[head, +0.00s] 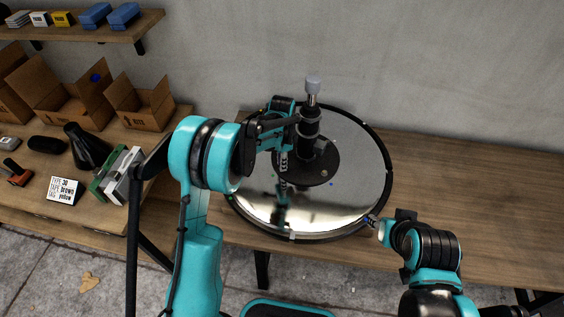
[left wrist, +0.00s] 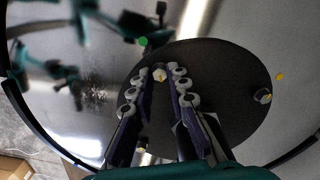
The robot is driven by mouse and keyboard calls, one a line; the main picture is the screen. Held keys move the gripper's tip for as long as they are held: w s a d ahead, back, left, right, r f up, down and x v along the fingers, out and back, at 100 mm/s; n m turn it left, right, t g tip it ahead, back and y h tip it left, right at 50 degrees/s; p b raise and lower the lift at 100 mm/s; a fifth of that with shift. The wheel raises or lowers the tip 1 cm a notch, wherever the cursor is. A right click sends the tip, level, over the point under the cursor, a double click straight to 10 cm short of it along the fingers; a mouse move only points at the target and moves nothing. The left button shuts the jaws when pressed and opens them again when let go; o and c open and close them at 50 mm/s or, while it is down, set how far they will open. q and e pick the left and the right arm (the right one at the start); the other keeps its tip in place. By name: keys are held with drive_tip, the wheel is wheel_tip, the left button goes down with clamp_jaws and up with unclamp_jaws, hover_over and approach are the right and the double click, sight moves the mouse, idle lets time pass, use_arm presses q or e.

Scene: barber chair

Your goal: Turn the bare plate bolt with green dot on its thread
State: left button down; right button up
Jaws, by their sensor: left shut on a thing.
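The chair's round, mirror-like base (head: 352,135) lies on the bench, with a dark round plate (head: 325,155) and an upright column (head: 309,122) at its middle. In the left wrist view, a green dot (left wrist: 143,41) sits on the shiny base beside the plate (left wrist: 215,65). The nearest bolt, pale-headed (left wrist: 160,74), is between my left fingertips. My left gripper (left wrist: 160,80) is shut on that bolt; the fingers hide its sides. Another bolt (left wrist: 264,96) stands near a yellow dot (left wrist: 280,77). My right gripper (head: 374,221) is at the base's front right rim; its jaw opening is unclear.
A wooden bench (head: 470,190) is clear to the right of the base. At the left are open cardboard boxes (head: 70,100), a small sign (head: 64,189) and several tools. A shelf (head: 120,28) hangs on the wall above. The column rises close to my left gripper.

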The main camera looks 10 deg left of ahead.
use_arm(q)
drive_tip(key=m, duration=0.5)
drive_tip(key=shift+m, duration=0.3)
drive_tip(key=m, duration=1.6)
drive_tip(key=shift+m, duration=0.4)
drive_tip(key=c, duration=1.5)
unclamp_jaws()
drive_tip(key=shift+o, duration=0.2)
